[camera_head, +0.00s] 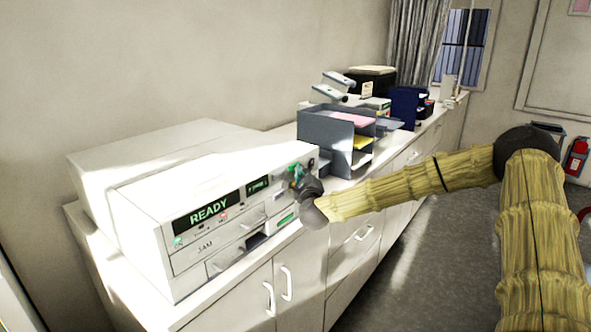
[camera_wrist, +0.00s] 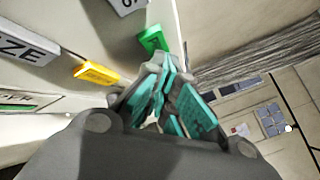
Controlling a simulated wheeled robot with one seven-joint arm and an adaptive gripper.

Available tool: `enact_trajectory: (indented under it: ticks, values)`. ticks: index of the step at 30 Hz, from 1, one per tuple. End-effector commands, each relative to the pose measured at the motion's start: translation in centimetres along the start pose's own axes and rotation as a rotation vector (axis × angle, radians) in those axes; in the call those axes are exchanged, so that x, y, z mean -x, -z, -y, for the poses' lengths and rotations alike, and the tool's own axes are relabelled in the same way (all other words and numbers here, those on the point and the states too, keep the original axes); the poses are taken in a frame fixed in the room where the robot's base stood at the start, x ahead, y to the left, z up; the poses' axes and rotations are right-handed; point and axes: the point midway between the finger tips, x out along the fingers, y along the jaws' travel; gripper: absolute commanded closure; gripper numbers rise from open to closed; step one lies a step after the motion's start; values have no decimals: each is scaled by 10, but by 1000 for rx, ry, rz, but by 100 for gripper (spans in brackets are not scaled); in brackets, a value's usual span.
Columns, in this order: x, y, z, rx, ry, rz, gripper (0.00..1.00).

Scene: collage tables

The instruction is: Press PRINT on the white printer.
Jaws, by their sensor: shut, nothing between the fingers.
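The white printer (camera_head: 215,200) stands on the counter at the left, its front panel showing a lit READY display (camera_head: 211,208). My gripper (camera_head: 296,172) is shut and empty at the right end of that panel, and the arm covers part of the panel there. In the wrist view my teal-padded fingertips (camera_wrist: 163,68) are just below a green button (camera_wrist: 152,40). A yellow button (camera_wrist: 96,73) is to their left, near a label ending in "ZE" (camera_wrist: 24,47). I cannot read any PRINT label or tell whether the fingertips touch the green button.
A grey tray organizer (camera_head: 325,130) with papers stands on the counter right of the printer. Behind it are a white device (camera_head: 333,90) and dark blue binders (camera_head: 404,106). Cabinets with handles (camera_head: 268,298) line the counter front. The grey floor (camera_head: 425,240) beside them looks clear.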

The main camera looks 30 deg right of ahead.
Motion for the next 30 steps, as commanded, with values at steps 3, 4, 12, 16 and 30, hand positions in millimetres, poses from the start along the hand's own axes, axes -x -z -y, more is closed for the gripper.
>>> enact_trajectory:
  ticks: [3,4,12,16,30]
  values:
    - [-1,-1,-1,0,0,1,100]
    - [-1,-1,-1,0,0,1,100]
    - [-2,-2,-2,0,0,1,100]
    - [-3,-3,-2,0,0,1,100]
    - [4,2,3,-1,1,1,100]
